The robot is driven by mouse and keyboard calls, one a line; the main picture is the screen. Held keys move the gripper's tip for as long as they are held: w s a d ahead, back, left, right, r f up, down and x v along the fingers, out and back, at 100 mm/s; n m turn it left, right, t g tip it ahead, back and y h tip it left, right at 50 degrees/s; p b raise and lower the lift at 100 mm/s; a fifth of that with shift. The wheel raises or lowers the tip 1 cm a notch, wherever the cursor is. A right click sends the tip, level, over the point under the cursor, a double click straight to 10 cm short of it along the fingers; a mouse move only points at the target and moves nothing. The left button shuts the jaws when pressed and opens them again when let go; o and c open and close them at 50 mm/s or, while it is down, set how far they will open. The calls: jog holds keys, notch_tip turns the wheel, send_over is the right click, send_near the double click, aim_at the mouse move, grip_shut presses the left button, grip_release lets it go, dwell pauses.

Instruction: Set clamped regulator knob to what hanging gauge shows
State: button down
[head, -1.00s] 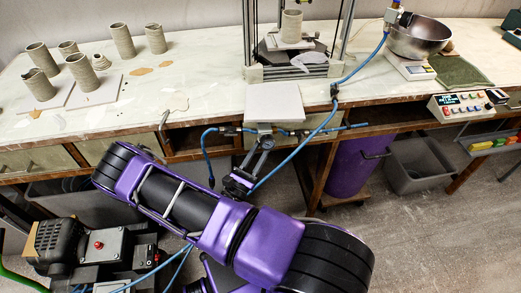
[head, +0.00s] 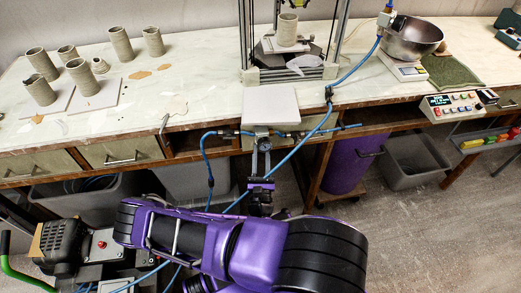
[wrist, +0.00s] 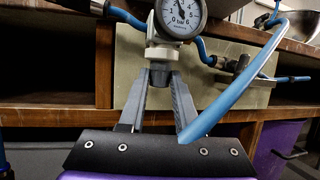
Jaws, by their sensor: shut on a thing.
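The regulator, with a white body (wrist: 161,54) and a round white dial (wrist: 179,16) on top, sits at the bench's front edge. The dial's needle points up and slightly left; its exact value is hard to read. A dark grey knob (wrist: 161,77) hangs below the body. My gripper (wrist: 161,84) is shut on this knob, its grey fingers on either side of it. In the head view my gripper (head: 262,146) reaches up to the bench edge from below, and the knob is hidden. I cannot make out a separate hanging gauge.
A blue hose (wrist: 240,85) crosses close to the right finger in the wrist view. A pale board (head: 270,104) lies on the bench (head: 190,100) above the regulator. A purple bin (head: 346,165) and a grey bin (head: 415,161) stand below at right.

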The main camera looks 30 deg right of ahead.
jog(key=shift+y, duration=0.4)
jog(key=c, duration=0.6)
grip_release()
jog(key=shift+s, duration=0.1)
jog(key=b+v, duration=0.1)
jog(key=v, duration=1.6)
jog(key=shift+f, duration=0.4)
